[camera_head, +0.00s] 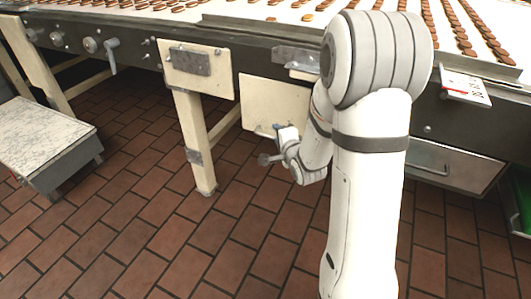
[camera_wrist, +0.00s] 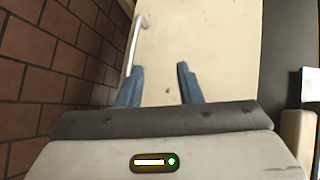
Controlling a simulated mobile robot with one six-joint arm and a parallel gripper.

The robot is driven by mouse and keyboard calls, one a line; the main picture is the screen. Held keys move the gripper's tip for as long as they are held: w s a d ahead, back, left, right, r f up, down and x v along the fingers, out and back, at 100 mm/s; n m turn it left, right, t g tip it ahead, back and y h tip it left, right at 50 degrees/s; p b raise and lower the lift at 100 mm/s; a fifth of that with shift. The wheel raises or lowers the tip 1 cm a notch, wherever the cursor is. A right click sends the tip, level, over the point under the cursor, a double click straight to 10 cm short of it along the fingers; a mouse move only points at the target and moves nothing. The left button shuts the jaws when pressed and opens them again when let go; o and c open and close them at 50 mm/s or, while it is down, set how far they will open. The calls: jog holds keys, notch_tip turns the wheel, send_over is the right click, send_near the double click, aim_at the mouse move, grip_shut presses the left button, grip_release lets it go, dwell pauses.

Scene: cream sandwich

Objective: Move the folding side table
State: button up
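The folding side table appears to be the cream panel (camera_head: 276,103) hanging below the front edge of the conveyor. In the wrist view the panel (camera_wrist: 205,45) fills the middle. A pale bar handle (camera_wrist: 134,42) runs along its left edge. My gripper (camera_head: 276,130) is at the panel's lower part in the head view. In the wrist view my gripper (camera_wrist: 159,83) has its two blue fingers apart, with the panel's face seen between them. The handle's near end lies beside the left finger; I cannot tell whether they touch. Nothing shows between the fingers.
The conveyor (camera_head: 262,25) carries rows of brown biscuits above. A cream support leg (camera_head: 193,140) stands left of my gripper. A low marble-topped cart (camera_head: 38,130) is at the far left. A drawer (camera_head: 455,163) is at the right. The brick floor (camera_head: 215,250) in front is clear.

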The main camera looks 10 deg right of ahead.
jog(key=m+t+y+b, duration=0.1)
jog(key=m+b, duration=0.1)
jog(key=b, duration=0.1)
send_near(267, 136)
jog(key=w+f, duration=0.1)
jog(key=w, duration=0.2)
jog(key=shift+t, duration=0.3)
jog(key=b+x, duration=0.1)
jog(key=x, duration=0.6)
jog(key=shift+w+a+f, duration=0.1)
jog(key=shift+w+a, duration=0.05)
jog(key=shift+a, duration=0.05)
jog(key=shift+c, duration=0.4)
grip_shut()
jog(key=shift+a, duration=0.25)
jog(key=shift+d, duration=0.1)
